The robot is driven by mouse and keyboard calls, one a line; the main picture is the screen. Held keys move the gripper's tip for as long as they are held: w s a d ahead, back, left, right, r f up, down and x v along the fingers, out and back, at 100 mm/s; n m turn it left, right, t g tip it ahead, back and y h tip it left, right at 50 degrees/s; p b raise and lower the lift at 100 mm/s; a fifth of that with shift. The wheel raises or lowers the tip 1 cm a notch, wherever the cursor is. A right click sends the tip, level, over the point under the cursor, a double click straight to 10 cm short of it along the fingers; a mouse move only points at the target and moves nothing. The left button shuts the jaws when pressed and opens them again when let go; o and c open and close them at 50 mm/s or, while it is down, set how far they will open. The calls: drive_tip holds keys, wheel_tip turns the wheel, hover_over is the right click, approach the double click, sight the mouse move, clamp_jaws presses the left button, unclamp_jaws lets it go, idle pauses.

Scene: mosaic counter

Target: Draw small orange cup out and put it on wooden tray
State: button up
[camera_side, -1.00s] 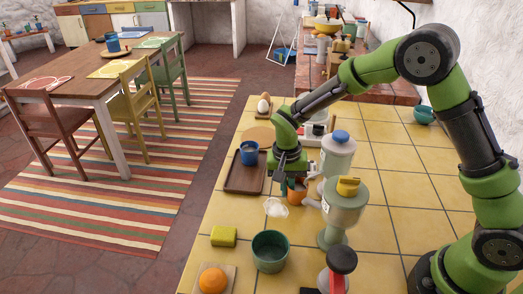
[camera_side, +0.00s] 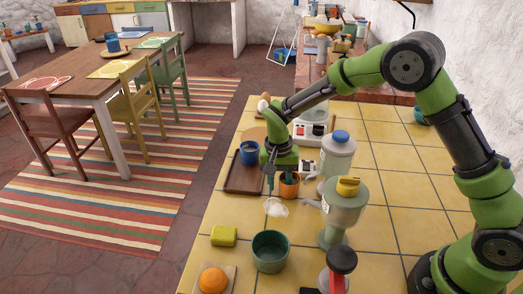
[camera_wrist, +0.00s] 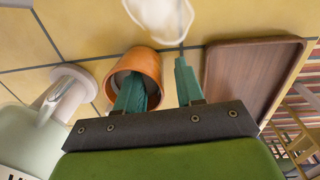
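The small orange cup (camera_side: 289,187) stands upright on the yellow tiled counter, just right of the wooden tray (camera_side: 240,183). In the wrist view the cup (camera_wrist: 146,62) shows its open mouth. My gripper (camera_side: 279,184) is low at the cup with its fingers apart. In the wrist view my gripper (camera_wrist: 158,76) has one teal finger over or inside the cup's mouth and the other outside, between cup and tray (camera_wrist: 247,80). The cup's wall lies between the fingers; I see no clear grip on it. A blue cup (camera_side: 249,153) is on the tray's far part.
A white crumpled-looking item (camera_side: 276,207) lies just in front of the cup. A yellow sponge (camera_side: 224,236) and green pot (camera_side: 270,252) stand nearer. The tray's near part is bare.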

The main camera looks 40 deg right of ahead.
wheel_tip(320, 180, up, 17)
drive_tip(key=shift+w+a, duration=0.35)
drive_tip(key=shift+a, duration=0.05)
drive_tip(key=shift+w+f, duration=0.1)
idle(0.4)
